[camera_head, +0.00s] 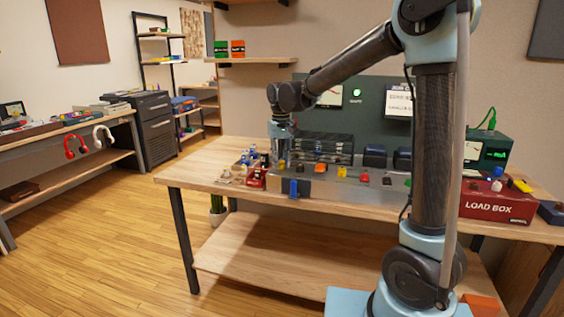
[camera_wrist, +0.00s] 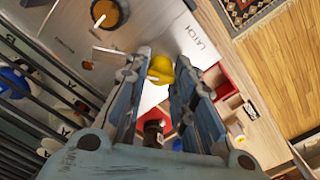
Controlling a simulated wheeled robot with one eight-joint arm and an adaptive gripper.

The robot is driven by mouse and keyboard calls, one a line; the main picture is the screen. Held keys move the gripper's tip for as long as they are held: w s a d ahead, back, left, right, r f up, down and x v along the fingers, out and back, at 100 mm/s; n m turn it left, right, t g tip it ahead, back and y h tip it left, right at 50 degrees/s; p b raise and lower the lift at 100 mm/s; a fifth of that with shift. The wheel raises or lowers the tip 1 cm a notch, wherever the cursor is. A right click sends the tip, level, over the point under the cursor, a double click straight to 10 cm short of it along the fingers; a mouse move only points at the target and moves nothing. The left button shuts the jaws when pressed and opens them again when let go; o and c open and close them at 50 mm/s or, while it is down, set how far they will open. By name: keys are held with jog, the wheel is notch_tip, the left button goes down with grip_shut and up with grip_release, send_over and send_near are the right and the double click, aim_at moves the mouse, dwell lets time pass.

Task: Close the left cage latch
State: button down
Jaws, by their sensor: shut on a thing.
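The left cage latch shows as a yellow knob (camera_wrist: 160,71) on a grey panel lettered "LATCH" in the wrist view. My gripper (camera_wrist: 162,62) has its two fingers on either side of this knob, shut on it. In the head view my gripper (camera_head: 282,160) points down at the left end of the grey bench unit, and the yellow knob (camera_head: 281,165) shows just below it. The dark barred cage (camera_head: 325,147) stands right behind; its bars (camera_wrist: 45,90) cross the left of the wrist view. The latch's base is partly hidden by the fingers.
An orange knob (camera_head: 320,169) stands on the unit to the right. A blue piece (camera_head: 294,188) is on its front edge. A red box (camera_head: 256,179) with small parts lies left of my gripper. A red load box (camera_head: 497,206) is at the far right.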

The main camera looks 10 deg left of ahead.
jog(key=n, duration=0.5)
jog(key=shift+d+n, duration=0.1)
jog(key=shift+n, duration=0.2)
jog(key=n, duration=0.5)
jog(key=shift+n, duration=0.3)
jog(key=c, duration=1.3)
grip_release()
jog(key=shift+w, duration=0.1)
notch_tip(320, 180, up, 12)
jog(key=shift+f, duration=0.1)
